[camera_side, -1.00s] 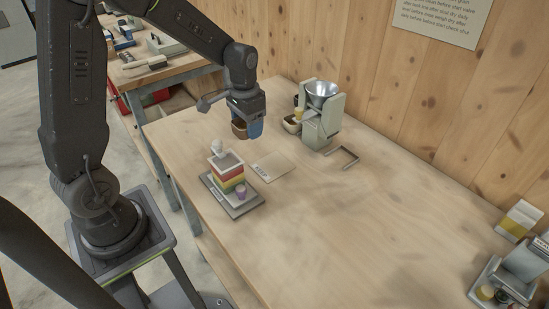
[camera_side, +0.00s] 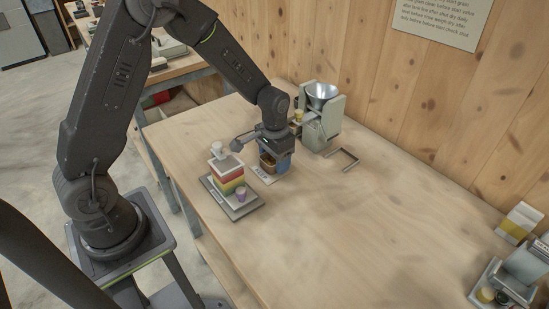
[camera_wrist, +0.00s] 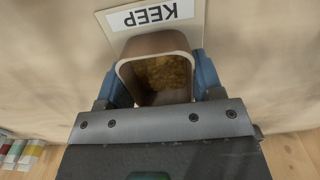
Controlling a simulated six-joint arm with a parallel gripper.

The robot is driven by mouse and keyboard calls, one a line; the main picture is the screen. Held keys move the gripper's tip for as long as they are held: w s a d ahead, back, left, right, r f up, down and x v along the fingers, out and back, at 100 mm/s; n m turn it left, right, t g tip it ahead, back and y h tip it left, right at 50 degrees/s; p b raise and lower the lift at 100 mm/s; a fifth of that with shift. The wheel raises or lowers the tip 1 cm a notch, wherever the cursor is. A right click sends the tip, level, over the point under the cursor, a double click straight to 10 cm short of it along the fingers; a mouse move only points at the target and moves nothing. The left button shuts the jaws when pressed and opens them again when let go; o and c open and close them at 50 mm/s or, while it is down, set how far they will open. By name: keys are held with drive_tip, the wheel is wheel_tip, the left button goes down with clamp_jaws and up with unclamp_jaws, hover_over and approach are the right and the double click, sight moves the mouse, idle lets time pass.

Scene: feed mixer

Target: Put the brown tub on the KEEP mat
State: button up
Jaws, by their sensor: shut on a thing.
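My gripper (camera_side: 275,161) is shut on the brown tub (camera_side: 266,162), with a blue finger on each side of it. In the wrist view the brown tub (camera_wrist: 155,44) is upright and holds yellow-brown grain. The tub is over the mat. I cannot tell whether its base touches the mat, as the gripper and tub hide most of it.
A feed mixer with a metal funnel (camera_side: 321,93) stands behind, beside a dark bracket (camera_side: 343,160). The table's right middle is clear.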

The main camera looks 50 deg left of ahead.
drive_tip(key=shift+f, duration=0.1)
drive_tip(key=o, duration=0.9)
drive_tip(key=shift+o, duration=0.2)
wheel_tip(320, 180, up, 12)
drive_tip(key=s+d+r+t, duration=0.2)
drive_tip(key=s+r, duration=0.3)
drive_tip(key=s, duration=0.5)
drive_tip(key=s+d+r+t, duration=0.2)
drive_tip(key=s+r, duration=0.4)
drive_tip(key=s, duration=0.4)
drive_tip(key=shift+t, duration=0.8)
